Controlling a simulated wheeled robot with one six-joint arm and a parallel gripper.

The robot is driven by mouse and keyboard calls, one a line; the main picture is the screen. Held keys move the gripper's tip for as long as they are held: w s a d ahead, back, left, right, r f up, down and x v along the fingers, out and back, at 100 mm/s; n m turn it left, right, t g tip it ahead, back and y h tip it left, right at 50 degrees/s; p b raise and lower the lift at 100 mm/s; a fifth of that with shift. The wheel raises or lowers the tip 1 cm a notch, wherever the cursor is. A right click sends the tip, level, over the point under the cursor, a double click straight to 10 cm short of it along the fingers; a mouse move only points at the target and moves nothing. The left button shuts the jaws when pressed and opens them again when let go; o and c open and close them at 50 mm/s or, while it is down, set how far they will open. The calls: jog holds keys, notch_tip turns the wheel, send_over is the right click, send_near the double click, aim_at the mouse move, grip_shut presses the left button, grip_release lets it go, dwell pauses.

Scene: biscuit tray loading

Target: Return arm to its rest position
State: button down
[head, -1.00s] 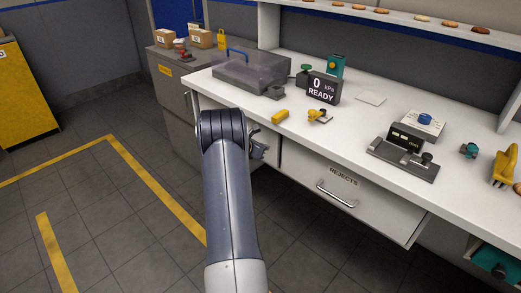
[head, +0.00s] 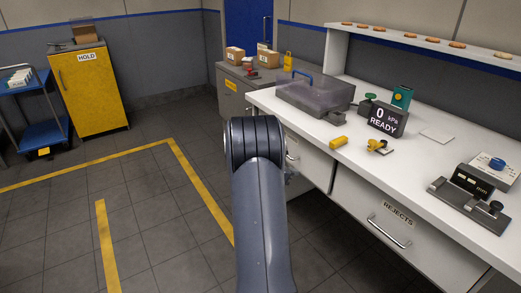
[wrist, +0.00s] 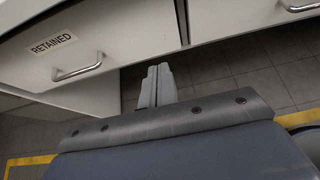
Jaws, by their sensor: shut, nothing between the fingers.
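My gripper (wrist: 157,86) shows in the wrist view with its two grey fingers together and nothing between them. It hangs over the floor in front of the bench drawers, below the worktop. In the head view my arm reaches forward and hides most of the gripper. A drawer labelled RETAINED (wrist: 95,60) is close by in the wrist view, at the upper left of the fingers.
The white bench (head: 420,172) runs along the right with a REJECTS drawer (head: 400,235). On it are a clear-lidded case (head: 315,95) and a READY display (head: 387,119). A yellow HOLD cabinet (head: 90,95) and a blue trolley (head: 42,135) stand left. Open floor lies left of my arm.

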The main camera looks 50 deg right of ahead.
dwell(0.3)
send_near(323, 171)
notch_tip(323, 171, down, 3)
jog(key=d, duration=0.2)
jog(key=s+d+p, duration=0.1)
jog(key=d, duration=0.2)
jog(key=shift+s+d+f, duration=0.15)
jog(key=shift+s+f, duration=0.05)
jog(key=shift+s, duration=0.05)
jog(key=a, duration=0.2)
jog(key=shift+w+a, duration=0.4)
